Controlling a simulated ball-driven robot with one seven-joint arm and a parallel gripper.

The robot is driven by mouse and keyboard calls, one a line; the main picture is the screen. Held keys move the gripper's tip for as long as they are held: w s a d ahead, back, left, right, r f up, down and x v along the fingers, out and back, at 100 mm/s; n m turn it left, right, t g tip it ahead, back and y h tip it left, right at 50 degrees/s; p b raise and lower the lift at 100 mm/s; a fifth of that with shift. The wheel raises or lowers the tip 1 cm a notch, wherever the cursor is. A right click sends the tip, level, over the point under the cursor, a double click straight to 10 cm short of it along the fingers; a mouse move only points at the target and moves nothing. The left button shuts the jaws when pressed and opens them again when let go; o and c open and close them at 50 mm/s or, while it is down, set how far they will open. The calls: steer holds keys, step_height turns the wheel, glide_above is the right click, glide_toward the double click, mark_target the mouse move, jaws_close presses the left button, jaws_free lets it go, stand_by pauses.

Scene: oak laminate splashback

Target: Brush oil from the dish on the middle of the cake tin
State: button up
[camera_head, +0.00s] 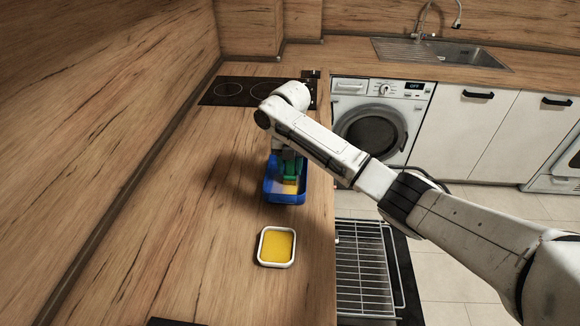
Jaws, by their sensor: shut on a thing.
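The dish (262,246) is a small white rounded square on the wooden counter, with yellow oil in it. The cake tin (285,199) is blue and stands just behind the dish, close to the counter's right edge. My gripper (288,158) is over the tin, pointing down, and is shut on the green brush (291,168). The brush's lower end is in or just over the tin. A yellowish patch shows there; I cannot tell whether it is bristles or oil. My arm hides part of the gripper, and the fingertips are hard to make out.
A black hob (231,91) lies behind the tin. An open oven rack (362,262) sits below the counter's right edge. A washing machine (376,121) and a sink (440,53) are at the back right. The counter left of the tin is clear.

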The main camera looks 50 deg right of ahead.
steer(key=shift+w+d, duration=0.1)
steer(key=shift+w+d+b, duration=0.5)
steer(key=shift+d+b, duration=0.15)
steer(key=shift+b, duration=0.1)
steer(key=shift+d+f, duration=0.1)
steer(key=shift+w+d+b, duration=0.25)
steer(key=shift+b, duration=0.2)
steer(key=shift+w+d+b, duration=0.35)
steer(key=shift+d+b, duration=0.05)
steer(key=shift+w+d+b, duration=0.55)
steer(key=shift+d+b, duration=0.2)
steer(key=shift+b, duration=0.2)
